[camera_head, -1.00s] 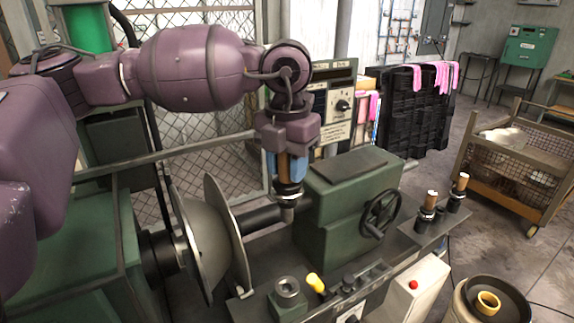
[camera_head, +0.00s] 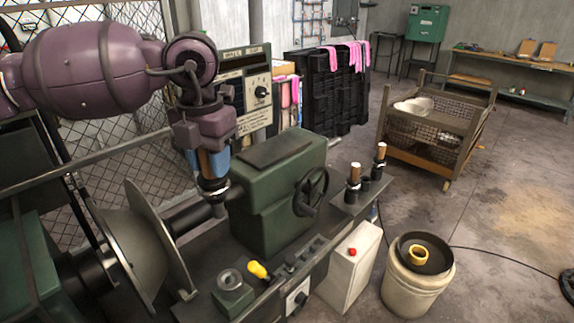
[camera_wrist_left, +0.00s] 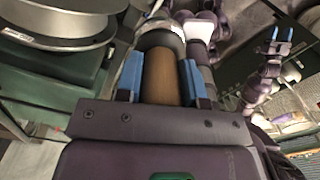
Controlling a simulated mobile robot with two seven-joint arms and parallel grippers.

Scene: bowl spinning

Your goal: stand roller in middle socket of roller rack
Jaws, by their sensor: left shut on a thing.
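The roller (camera_head: 214,187) has a brown handle and a dark and metal lower end, which points down. My left gripper (camera_head: 207,163) is shut on its handle and holds it upright, left of the green machine housing. The left wrist view shows the brown handle (camera_wrist_left: 158,78) between the blue fingers. The roller rack's middle socket (camera_head: 366,184) is a short dark cup on the machine bed, right of the housing. It looks empty, between two standing rollers (camera_head: 354,176) (camera_head: 381,155). My right gripper (camera_wrist_left: 280,36) shows only in the left wrist view, with its blue fingers apart and empty.
The green housing (camera_head: 270,195) with its handwheel (camera_head: 311,192) stands between my left gripper and the rack. A large metal disc (camera_head: 150,240) is close at the left. A yellow knob (camera_head: 258,270) sits in front. A bucket (camera_head: 418,285) stands right of the machine.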

